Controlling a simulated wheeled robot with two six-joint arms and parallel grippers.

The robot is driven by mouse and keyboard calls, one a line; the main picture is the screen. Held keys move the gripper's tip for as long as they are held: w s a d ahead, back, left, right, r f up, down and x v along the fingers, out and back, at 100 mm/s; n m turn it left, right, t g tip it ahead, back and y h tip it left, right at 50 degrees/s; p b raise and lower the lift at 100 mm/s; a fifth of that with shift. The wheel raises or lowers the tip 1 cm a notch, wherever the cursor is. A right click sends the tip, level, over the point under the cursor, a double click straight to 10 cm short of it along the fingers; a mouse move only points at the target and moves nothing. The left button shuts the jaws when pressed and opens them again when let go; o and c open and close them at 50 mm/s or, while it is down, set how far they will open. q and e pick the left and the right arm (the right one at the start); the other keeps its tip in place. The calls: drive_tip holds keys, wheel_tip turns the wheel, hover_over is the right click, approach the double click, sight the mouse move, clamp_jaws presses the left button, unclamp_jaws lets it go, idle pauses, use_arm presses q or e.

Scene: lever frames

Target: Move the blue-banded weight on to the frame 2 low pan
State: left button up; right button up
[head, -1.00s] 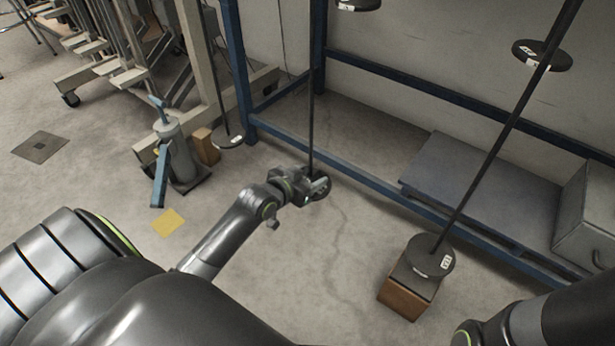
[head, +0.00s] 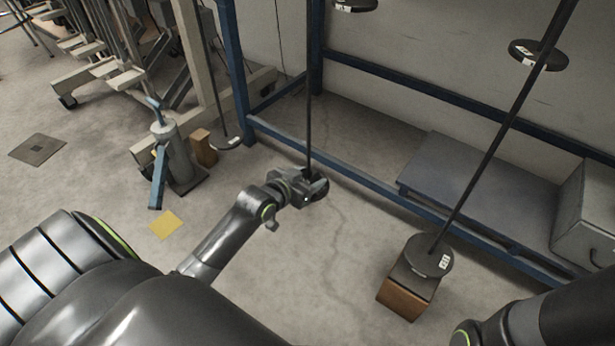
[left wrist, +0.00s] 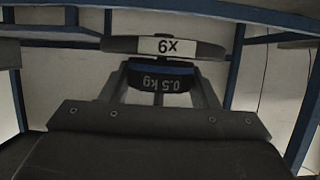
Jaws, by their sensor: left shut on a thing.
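The blue-banded weight (left wrist: 162,78) is a dark cylinder marked 0.5 kg, upside down in the left wrist view. My left gripper (head: 313,186) is shut on it, its two fingers on either side. A dark round pan (left wrist: 122,45) with a white label lies right against the weight's end in that view; I cannot tell whether they touch. In the head view the gripper is at the foot of a thin hanging rod (head: 309,110), and hides most of the pan and weight. My right gripper is out of view; only part of that arm shows at lower right.
Another low pan (head: 428,262) hangs over a wooden block (head: 406,301) at right. A further low pan (head: 229,142) is at left by a small block (head: 203,148). A blue rail (head: 365,187) runs behind the gripper. A grey jack (head: 180,160) stands left.

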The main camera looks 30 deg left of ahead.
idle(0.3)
use_arm(q)
drive_tip(key=o, duration=1.1)
drive_tip(key=shift+c, duration=0.2)
drive_tip(key=shift+o, duration=0.7)
drive_tip(key=shift+f, duration=0.15)
drive_tip(key=shift+p+v, duration=1.15)
drive_tip(key=shift+v, duration=0.15)
drive_tip(key=shift+p+v, duration=1.6)
drive_tip(key=shift+v, duration=0.65)
